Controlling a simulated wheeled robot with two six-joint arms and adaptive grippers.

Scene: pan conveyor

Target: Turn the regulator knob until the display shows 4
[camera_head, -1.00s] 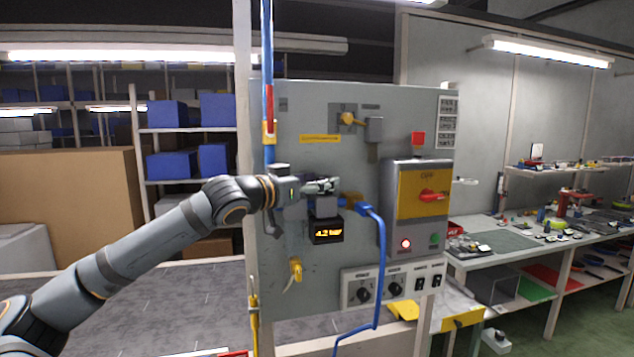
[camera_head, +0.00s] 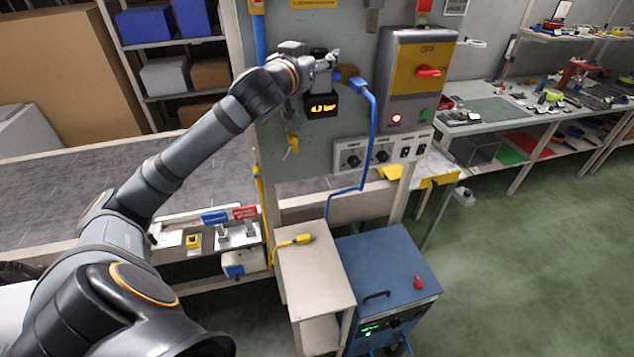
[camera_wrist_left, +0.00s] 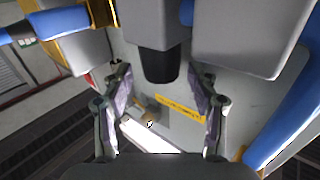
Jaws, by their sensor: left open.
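The regulator's black knob (camera_wrist_left: 159,64) shows in the left wrist view under a grey body. In the head view the dark top of the knob (camera_head: 318,52) is partly covered by the gripper. My left gripper (camera_head: 323,62) is at the regulator on the grey panel. Its fingers are apart on either side of the knob in the left wrist view (camera_wrist_left: 163,82), with gaps, not clamped on it. The display (camera_head: 321,106) below shows orange digits that look like 4.3 bar; the last digit is blurred. My right gripper is not in view.
A blue hose (camera_head: 373,125) runs down from the right of the regulator. A yellow switch box (camera_head: 416,72) with a red handle stands to the right. Black dials (camera_head: 353,160) and a yellow hanging tag (camera_head: 291,143) are below. A blue cabinet (camera_head: 388,268) stands under the panel.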

